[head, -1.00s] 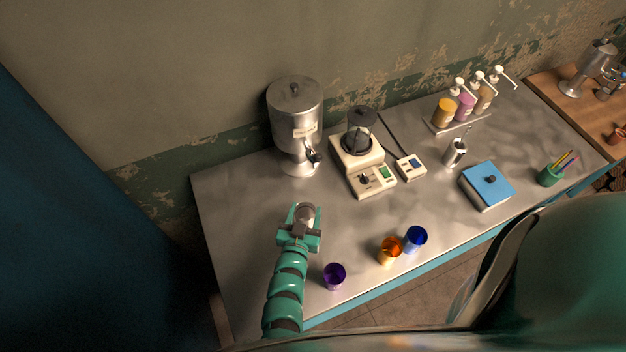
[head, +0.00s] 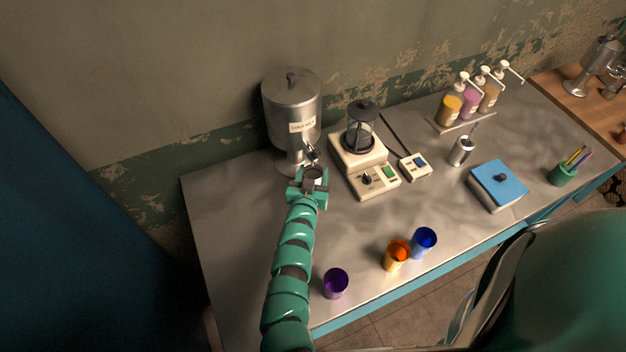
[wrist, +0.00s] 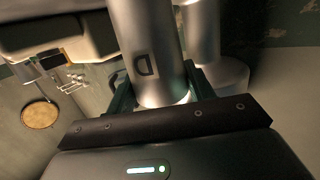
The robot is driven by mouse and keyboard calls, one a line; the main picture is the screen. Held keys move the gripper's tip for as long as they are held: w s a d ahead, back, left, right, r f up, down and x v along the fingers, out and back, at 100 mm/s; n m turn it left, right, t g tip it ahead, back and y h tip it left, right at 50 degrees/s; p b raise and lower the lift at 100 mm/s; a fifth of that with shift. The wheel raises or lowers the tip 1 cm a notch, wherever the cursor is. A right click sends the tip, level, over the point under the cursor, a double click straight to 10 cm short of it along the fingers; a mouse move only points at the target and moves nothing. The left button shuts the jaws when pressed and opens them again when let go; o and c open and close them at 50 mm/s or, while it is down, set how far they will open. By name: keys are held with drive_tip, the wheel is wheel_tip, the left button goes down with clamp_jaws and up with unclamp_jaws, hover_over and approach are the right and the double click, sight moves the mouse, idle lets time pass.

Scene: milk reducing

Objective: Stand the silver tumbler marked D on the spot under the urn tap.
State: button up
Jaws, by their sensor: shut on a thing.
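The silver tumbler marked D (wrist: 148,50) is between the fingers of my gripper (head: 311,186), which is shut on it. Its dark letter D shows in the wrist view, and its open top (head: 314,172) shows in the head view. The silver urn (head: 291,110) stands at the back left of the counter, with its tap (head: 311,152) on its front right side. My gripper holds the tumbler just in front of the tap. I cannot tell whether the tumbler touches the counter. The spot under the tap is hidden by my gripper and the tumbler.
A cream blender-like machine (head: 364,165) stands close to the right of my gripper. Purple (head: 335,283), orange (head: 397,256) and blue (head: 423,242) cups stand near the front edge. A blue box (head: 497,187) lies farther right. The counter's left part (head: 225,215) is clear.

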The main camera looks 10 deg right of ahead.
drive_tip(key=shift+f, duration=0.75)
drive_tip(key=shift+r, duration=0.15)
drive_tip(key=o, duration=1.1)
drive_tip(key=shift+c, duration=0.2)
